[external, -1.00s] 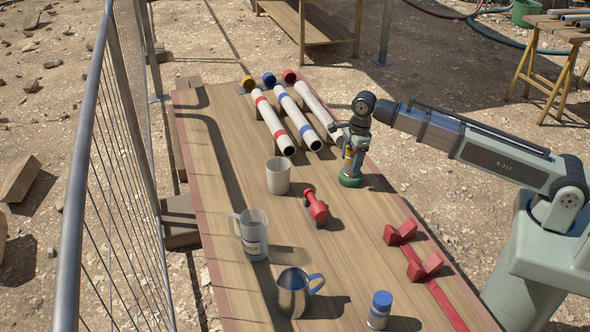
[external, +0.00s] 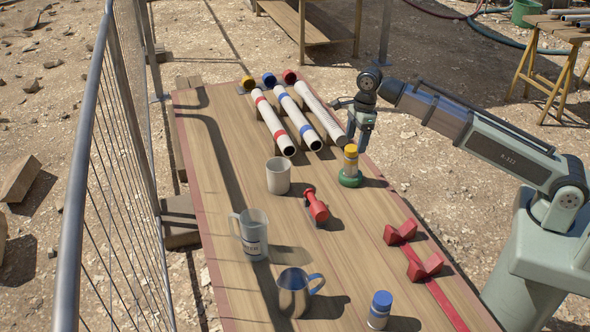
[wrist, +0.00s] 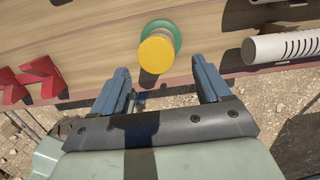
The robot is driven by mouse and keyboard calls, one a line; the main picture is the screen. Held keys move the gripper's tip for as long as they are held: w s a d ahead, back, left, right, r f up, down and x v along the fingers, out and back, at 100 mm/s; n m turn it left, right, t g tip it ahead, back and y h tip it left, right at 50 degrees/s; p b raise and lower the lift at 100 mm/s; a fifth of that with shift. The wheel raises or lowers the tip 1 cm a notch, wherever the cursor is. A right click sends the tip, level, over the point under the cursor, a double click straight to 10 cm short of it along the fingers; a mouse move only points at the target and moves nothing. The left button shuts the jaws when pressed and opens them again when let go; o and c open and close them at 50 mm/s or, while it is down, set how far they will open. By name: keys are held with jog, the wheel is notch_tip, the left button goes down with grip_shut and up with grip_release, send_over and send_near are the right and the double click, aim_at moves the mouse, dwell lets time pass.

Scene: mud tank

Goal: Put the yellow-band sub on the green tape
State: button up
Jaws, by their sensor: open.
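The yellow-band sub (external: 351,158) stands upright on the green tape (external: 349,180), a low round roll near the right edge of the table. In the wrist view, the sub's round yellow top (wrist: 156,54) covers most of the green tape (wrist: 177,36), whose rim shows behind it. My gripper (external: 360,124) is open and empty, above and a little behind the sub. In the wrist view, my gripper's fingers (wrist: 162,76) are spread apart, and the sub lies beyond their tips, clear of both.
Banded pipes (external: 301,122) and a slotted pipe (external: 322,110) lie at the back. Red V-blocks (external: 424,266) line the right edge.

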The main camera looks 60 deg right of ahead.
jog(key=shift+s+d+r, duration=0.1)
jog(key=shift+r, duration=1)
jog(key=shift+s+d+r, duration=0.1)
jog(key=shift+r, duration=0.95)
